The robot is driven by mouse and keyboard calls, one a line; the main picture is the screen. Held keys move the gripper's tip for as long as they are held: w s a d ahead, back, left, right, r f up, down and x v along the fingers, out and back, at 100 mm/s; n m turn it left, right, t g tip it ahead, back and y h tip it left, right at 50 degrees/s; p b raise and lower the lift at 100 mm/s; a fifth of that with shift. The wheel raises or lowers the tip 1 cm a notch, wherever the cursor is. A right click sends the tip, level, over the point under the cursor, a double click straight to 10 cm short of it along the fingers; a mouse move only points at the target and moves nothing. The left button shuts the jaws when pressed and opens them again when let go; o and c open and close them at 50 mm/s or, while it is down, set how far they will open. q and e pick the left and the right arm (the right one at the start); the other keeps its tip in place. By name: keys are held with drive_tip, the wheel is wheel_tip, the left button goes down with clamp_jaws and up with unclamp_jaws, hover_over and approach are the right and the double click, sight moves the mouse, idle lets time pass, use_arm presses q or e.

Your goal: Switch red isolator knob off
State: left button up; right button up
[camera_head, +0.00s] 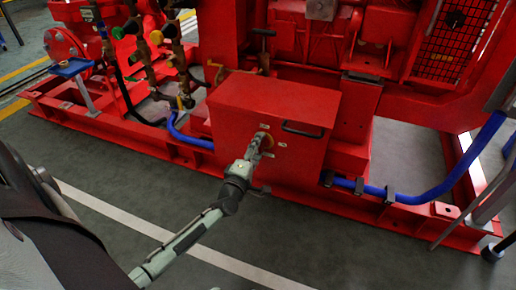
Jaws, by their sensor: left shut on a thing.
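A red box (235,115) stands on the red skid of the pumpset, in the middle of the view. My left arm reaches up from the bottom to the box's front face. My left gripper (262,143) is at that face, shut on the isolator knob, which is mostly hidden behind the fingers. A small yellowish-orange patch (267,140) shows beside the fingertips. How the knob is turned cannot be made out. My right gripper is not in view.
A black handle (303,130) is on the box right of my left gripper. Blue hoses (428,192) run low on both sides. Valves with coloured handles (157,37) stand at the upper left. The grey floor (330,240) in front is clear.

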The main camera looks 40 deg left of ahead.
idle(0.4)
use_arm(q)
drive_tip(key=o, duration=1.1)
drive_tip(key=shift+o, duration=0.2)
drive_tip(key=shift+s, duration=0.1)
drive_tip(key=v, duration=1.2)
